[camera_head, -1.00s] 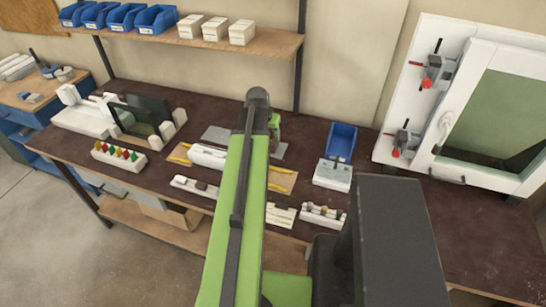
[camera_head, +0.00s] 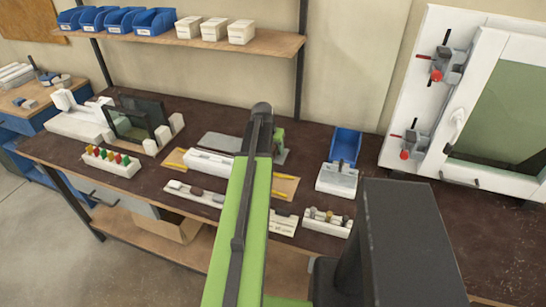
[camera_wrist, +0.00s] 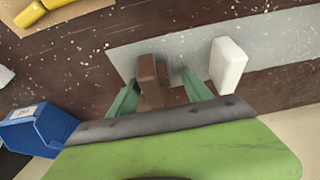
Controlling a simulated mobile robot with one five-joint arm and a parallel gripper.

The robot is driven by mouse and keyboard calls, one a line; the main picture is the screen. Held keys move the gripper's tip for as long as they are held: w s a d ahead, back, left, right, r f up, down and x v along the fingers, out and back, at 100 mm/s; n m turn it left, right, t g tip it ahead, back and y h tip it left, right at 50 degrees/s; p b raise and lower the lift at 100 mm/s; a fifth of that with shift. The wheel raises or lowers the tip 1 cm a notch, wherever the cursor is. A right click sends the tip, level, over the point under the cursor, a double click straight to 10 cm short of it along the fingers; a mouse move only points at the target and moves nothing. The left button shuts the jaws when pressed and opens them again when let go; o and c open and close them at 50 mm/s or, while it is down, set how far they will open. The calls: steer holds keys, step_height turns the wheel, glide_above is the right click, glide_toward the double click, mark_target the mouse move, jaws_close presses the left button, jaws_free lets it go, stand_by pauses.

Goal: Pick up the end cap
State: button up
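In the wrist view a brown block (camera_wrist: 149,78) and a white block (camera_wrist: 228,65) lie on a grey plate (camera_wrist: 190,45). I cannot tell for sure which is the end cap. My gripper (camera_wrist: 163,88) has its two green fingers apart, with the brown block in line between them. A gap shows to the right finger; whether the left finger touches the block I cannot tell. In the head view the grey plate (camera_head: 220,142) lies at the back of the bench, partly hidden by my arm, and the blocks are hidden.
A blue bin (camera_head: 346,145) stands right of the plate and also shows in the wrist view (camera_wrist: 38,130). A long white profile (camera_head: 208,163) lies on a wooden board in front. A white framed panel with red-handled clamps (camera_head: 447,65) stands at right. A shelf (camera_head: 200,42) hangs above.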

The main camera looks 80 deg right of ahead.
jaws_close()
steer(key=shift+r, duration=0.15)
step_height(320, 180, up, 4)
steer(key=p, duration=0.4)
steer(key=shift+r+p, duration=0.15)
steer(key=shift+p, duration=0.15)
steer(key=s+a+r+p, duration=0.4)
steer(key=s+r+p, duration=0.2)
steer(key=s, duration=0.4)
steer(key=shift+s+a+r, duration=0.2)
steer(key=shift+s+a, duration=0.1)
steer(key=shift+s, duration=0.05)
